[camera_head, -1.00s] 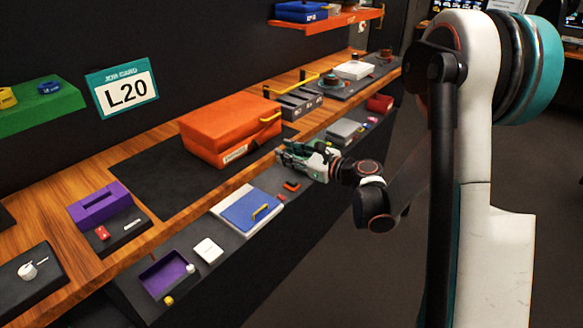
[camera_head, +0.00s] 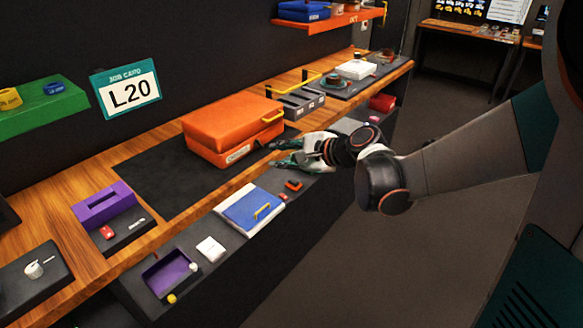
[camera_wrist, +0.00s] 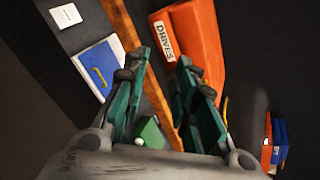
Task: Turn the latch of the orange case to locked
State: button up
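The orange case (camera_head: 232,124) lies closed on the dark mat of the bench, with a yellow handle or latch piece (camera_head: 271,118) at its right end. Its front bears a white label, which reads DRIVES in the wrist view, where the case (camera_wrist: 198,45) is upper right of centre. I cannot tell the latch or its position for certain. My gripper (camera_head: 278,155) is in front of the case's right part, apart from it. In the wrist view the green fingers (camera_wrist: 164,85) are spread apart with nothing between them.
A blue-lidded white box (camera_head: 247,208), a purple-lined tray (camera_head: 168,273) and a small orange part (camera_head: 293,185) lie on the lower front ledge. A grey drawer unit (camera_head: 300,98) stands right of the case. The dark mat (camera_head: 165,180) left of the case is clear.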

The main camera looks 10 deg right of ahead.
jog(key=s+r+n+g+h, duration=0.1)
jog(key=s+r+n+h, duration=0.1)
jog(key=s+n, duration=0.4)
jog(key=shift+s+r+g+h+p, duration=0.15)
jog(key=shift+s+g+h+p, duration=0.25)
jog(key=shift+s, duration=1.15)
